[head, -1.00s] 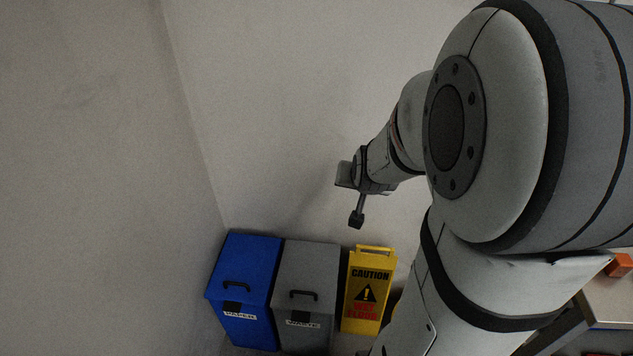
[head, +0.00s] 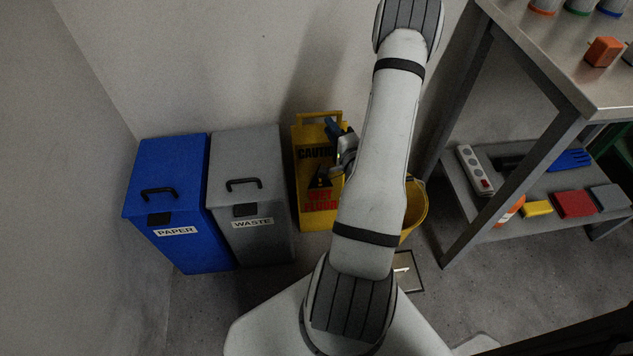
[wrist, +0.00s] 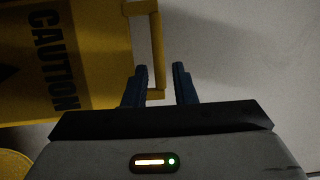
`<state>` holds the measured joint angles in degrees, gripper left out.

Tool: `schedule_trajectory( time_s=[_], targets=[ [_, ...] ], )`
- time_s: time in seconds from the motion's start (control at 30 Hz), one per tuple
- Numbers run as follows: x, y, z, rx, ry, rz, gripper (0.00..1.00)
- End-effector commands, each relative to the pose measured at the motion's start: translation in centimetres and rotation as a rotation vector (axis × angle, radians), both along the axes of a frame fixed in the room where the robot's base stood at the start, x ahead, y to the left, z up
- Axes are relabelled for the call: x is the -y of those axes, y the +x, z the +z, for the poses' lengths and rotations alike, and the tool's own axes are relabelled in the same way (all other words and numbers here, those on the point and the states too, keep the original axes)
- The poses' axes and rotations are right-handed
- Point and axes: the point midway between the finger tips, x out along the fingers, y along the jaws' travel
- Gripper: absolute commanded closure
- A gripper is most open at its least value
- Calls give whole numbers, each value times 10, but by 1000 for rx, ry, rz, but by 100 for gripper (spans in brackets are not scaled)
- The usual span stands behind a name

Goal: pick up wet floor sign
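The yellow wet floor sign (head: 305,205) stands upright against the back wall, beside the grey waste bin. It shows black "CAUTION" and red "WET FLOOR" lettering, and has a yellow handle on top. My gripper (head: 338,135) is at the sign's upper right, and my arm hides part of the sign's right side. In the wrist view the sign (wrist: 85,60) fills the upper left. There my gripper (wrist: 157,76) has its two blue fingers apart, one on each side of the handle bar. Whether either finger touches the handle cannot be told.
A blue paper bin (head: 170,205) and a grey waste bin (head: 248,190) stand left of the sign. A yellow bucket (head: 415,210) is partly behind my arm. A metal table (head: 545,60) with a lower shelf is at the right. Some floor between bucket and shelf is clear.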

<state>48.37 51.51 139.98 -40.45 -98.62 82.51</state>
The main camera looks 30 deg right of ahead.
Motion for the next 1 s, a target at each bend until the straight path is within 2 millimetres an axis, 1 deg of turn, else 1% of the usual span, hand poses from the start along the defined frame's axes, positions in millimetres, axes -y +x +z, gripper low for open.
schedule_trajectory(
  time_s=[0.27,0.4,0.53,0.63,0.83,1.0],
  targets=[
    [3,31,-2,6,0,2,76],
    [4,53,-5,8,-1,4,76],
    [7,68,-3,6,0,2,76],
    [8,73,-3,4,1,1,76],
    [9,73,-3,3,2,0,76],
    [9,73,-3,3,2,-1,90]
  ],
)
